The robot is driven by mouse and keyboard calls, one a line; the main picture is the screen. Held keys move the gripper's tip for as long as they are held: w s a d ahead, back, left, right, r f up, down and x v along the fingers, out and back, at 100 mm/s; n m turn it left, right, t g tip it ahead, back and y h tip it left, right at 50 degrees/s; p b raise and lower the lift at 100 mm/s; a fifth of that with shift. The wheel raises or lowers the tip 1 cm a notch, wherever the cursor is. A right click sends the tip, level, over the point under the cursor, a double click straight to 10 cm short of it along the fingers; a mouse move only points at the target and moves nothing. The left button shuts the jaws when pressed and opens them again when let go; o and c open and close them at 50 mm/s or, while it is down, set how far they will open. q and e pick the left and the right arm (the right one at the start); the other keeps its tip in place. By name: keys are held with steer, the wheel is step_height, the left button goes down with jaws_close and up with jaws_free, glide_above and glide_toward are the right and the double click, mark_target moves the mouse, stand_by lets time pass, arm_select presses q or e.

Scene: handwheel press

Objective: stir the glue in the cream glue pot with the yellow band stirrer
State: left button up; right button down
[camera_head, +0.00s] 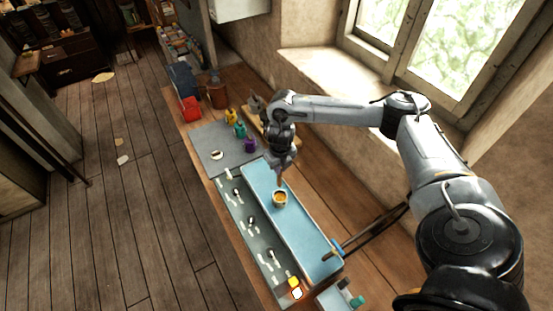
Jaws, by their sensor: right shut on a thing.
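The cream glue pot (274,202) stands on the blue tray, with amber glue showing in its open top. My right gripper (281,171) points down just above the pot. It is shut on a thin brownish stick, likely the stirrer (280,182), whose lower end reaches down to the pot's mouth. I cannot tell whether its tip is in the glue. No yellow band can be made out on it; the gripper may hide it. My left gripper is not in view.
The blue tray (312,247) is otherwise mostly clear. A dark strip with several spoon-like tools (250,222) runs along its left. Yellow (231,116), teal (240,131) and purple (250,146) containers stand behind. A blue-ended dark bar (370,233) lies at right.

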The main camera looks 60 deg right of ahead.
steer(key=shift+s+a+f, duration=0.25)
steer(key=shift+s+f, duration=0.15)
steer(key=shift+f, duration=0.05)
steer(key=shift+w+f+b, duration=0.1)
steer(key=shift+f+b, duration=0.2)
steer(key=shift+b, duration=0.15)
steer(key=b, duration=0.4)
glide_above(280, 185)
steer(key=f, duration=0.4)
steer(key=shift+s+a+f, duration=0.15)
steer(key=shift+s+a, duration=0.2)
steer(key=shift+a, duration=0.05)
arm_select(q)
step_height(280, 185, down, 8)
steer(key=b, duration=0.2)
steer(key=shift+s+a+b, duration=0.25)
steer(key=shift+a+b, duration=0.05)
steer(key=shift+b, duration=0.1)
arm_select(e)
steer(key=shift+f, duration=2.35)
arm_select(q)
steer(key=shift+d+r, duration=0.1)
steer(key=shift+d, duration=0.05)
arm_select(e)
steer(key=shift+d, duration=0.1)
